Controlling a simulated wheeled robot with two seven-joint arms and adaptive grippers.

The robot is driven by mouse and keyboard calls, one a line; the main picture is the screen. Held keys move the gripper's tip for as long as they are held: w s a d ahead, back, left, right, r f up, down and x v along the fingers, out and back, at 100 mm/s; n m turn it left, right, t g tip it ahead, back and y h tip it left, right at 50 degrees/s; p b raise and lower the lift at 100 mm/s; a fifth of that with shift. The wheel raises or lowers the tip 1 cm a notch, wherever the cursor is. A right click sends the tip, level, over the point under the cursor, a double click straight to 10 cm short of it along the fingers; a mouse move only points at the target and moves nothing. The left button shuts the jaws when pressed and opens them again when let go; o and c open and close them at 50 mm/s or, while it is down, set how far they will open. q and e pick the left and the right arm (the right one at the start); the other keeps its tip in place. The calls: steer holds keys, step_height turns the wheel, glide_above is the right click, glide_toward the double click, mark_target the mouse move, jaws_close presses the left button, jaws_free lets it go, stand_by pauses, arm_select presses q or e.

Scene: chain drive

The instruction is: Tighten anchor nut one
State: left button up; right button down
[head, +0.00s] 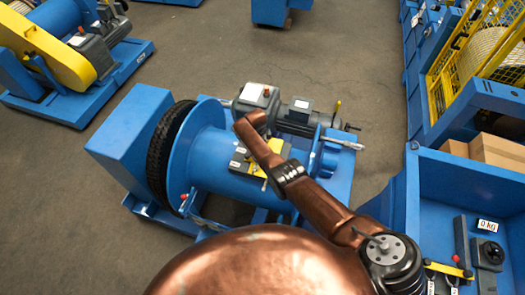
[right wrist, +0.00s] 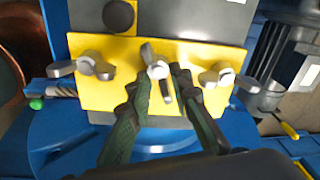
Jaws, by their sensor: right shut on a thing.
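A yellow clamp plate (right wrist: 190,97) with several grey wing nuts fills the middle of the right wrist view; the plate also shows on the blue drum in the head view (head: 260,170). The left wing nut (right wrist: 95,68) and the right wing nut (right wrist: 218,75) stand free. My right gripper (right wrist: 163,85) is shut on the middle wing nut (right wrist: 156,66), with a finger on each side of its lower wing. I cannot read which nut is number one. My arm hides the right gripper in the head view. My left gripper is not in view.
The blue drum (head: 205,150) stands beside a grey motor (head: 258,100). A blue bench (head: 450,185) is at the right. Open floor (head: 190,60) lies behind the machine.

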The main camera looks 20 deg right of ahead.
steer(key=c, duration=2.2)
jaws_free()
steer(key=shift+w+r, duration=0.2)
steer(key=shift+o, duration=0.6)
steer(key=shift+s, duration=0.1)
steer(key=shift+f, duration=0.1)
step_height(320, 180, up, 12)
steer(key=a, duration=0.1)
steer(key=shift+s+a, duration=0.15)
steer(key=shift+s, duration=0.1)
